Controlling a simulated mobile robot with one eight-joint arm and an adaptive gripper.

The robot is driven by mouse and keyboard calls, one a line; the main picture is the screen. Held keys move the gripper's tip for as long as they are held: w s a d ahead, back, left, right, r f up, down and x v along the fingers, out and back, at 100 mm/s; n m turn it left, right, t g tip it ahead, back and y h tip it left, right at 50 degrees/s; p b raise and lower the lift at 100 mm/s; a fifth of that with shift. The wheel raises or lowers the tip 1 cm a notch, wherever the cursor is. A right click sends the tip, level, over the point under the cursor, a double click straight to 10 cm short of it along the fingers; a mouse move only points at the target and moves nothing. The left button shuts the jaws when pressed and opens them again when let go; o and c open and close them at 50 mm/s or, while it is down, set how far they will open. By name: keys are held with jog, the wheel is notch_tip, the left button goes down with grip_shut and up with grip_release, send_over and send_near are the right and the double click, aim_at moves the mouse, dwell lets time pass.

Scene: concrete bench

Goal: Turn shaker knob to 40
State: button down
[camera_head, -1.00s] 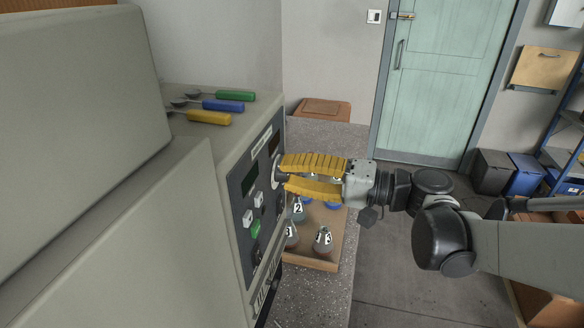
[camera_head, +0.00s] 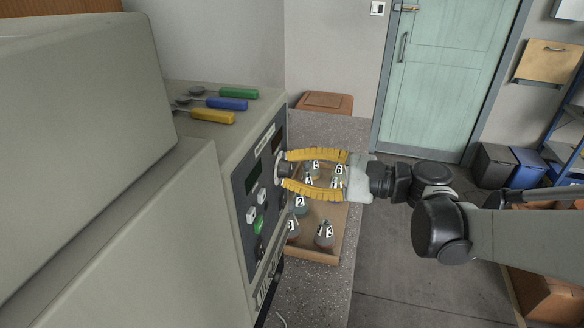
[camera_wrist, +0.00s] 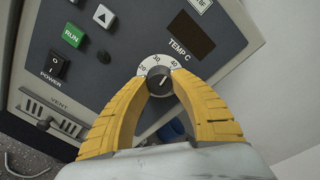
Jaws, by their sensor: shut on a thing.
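The panel's knob (camera_wrist: 160,84) is a small dark dial with a light pointer line, set in a pale scale ring marked with numbers including 30 and 40, beside the label TEMP C. The pointer slants to the upper right, toward the side of the 40; its exact reading is too small to tell. My gripper (camera_head: 287,169) has its two yellow ribbed fingers on opposite sides of the knob and is shut on it. In the head view the fingers partly hide the knob. The shaker (camera_head: 205,165) is the large beige machine carrying this dark control panel.
The panel also has a green RUN button (camera_wrist: 73,36), a black power switch (camera_wrist: 58,65) and a vent slider (camera_wrist: 45,122). Three coloured-handled tools (camera_head: 213,116) lie on the machine's top. A wooden tray (camera_head: 320,252) with several numbered flasks stands below my gripper on the bench.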

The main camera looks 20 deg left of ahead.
jog(key=shift+m, duration=0.8)
jog(key=c, duration=1)
grip_release()
jog(key=shift+w, duration=0.1)
jog(key=shift+c, duration=0.2)
jog(key=shift+d, duration=0.1)
jog(key=w+d, duration=0.1)
jog(key=d, duration=1)
jog(key=shift+w+d+r, duration=0.15)
jog(key=shift+d+r, duration=0.2)
